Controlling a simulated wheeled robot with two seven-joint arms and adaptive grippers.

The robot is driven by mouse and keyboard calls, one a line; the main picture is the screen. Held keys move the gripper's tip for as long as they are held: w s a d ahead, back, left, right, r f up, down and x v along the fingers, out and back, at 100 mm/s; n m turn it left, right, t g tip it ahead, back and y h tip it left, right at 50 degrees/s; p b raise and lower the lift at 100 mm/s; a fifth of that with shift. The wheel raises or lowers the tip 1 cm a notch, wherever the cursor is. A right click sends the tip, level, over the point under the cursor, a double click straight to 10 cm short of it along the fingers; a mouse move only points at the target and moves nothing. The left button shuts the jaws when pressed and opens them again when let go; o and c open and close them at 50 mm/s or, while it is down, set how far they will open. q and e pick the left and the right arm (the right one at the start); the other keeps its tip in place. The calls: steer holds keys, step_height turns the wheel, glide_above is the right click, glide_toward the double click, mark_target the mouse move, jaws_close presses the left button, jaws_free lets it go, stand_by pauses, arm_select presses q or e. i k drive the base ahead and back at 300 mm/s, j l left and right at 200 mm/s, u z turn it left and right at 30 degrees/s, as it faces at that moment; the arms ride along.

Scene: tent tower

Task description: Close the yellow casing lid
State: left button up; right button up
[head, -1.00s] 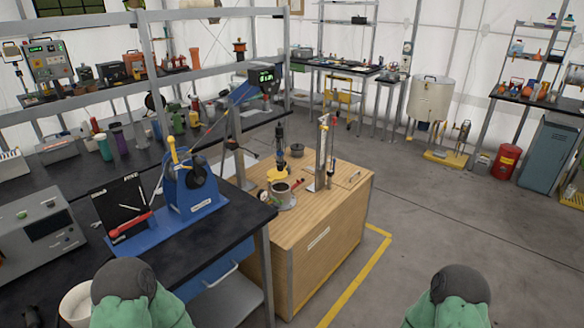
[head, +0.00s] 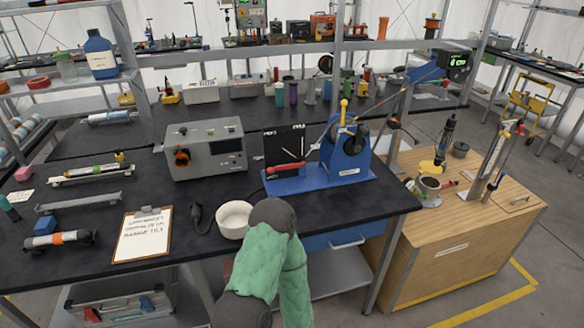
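A small yellow round part (head: 431,167) sits on the wooden cabinet at the right, beside a dark upright tool. A round, dark-filled pot (head: 429,184) stands just in front of it. At this size I cannot tell whether the yellow part is the casing lid, or whether any lid is open. A green and dark grey arm link of mine rises at the bottom middle, in front of the black bench. Neither of my grippers shows in the head view.
The black bench (head: 95,222) carries a grey instrument box (head: 207,149), a blue stand (head: 345,150), a clipboard (head: 143,234) and a white bowl (head: 234,219). The wooden cabinet (head: 470,235) stands at its right end. Grey floor is clear at the lower right.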

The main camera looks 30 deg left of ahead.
mark_target(427, 167)
steer(key=i+l, duration=0.2)
steer(key=i+l+u, duration=0.1)
steer(key=l, duration=0.35)
steer(key=i+l, duration=0.3)
steer(key=i+l+u, duration=0.1)
steer(key=l, duration=0.25)
steer(key=i+l, duration=0.25)
steer(key=i+l+u, duration=0.1)
steer(key=l, duration=0.35)
steer(key=i, duration=0.1)
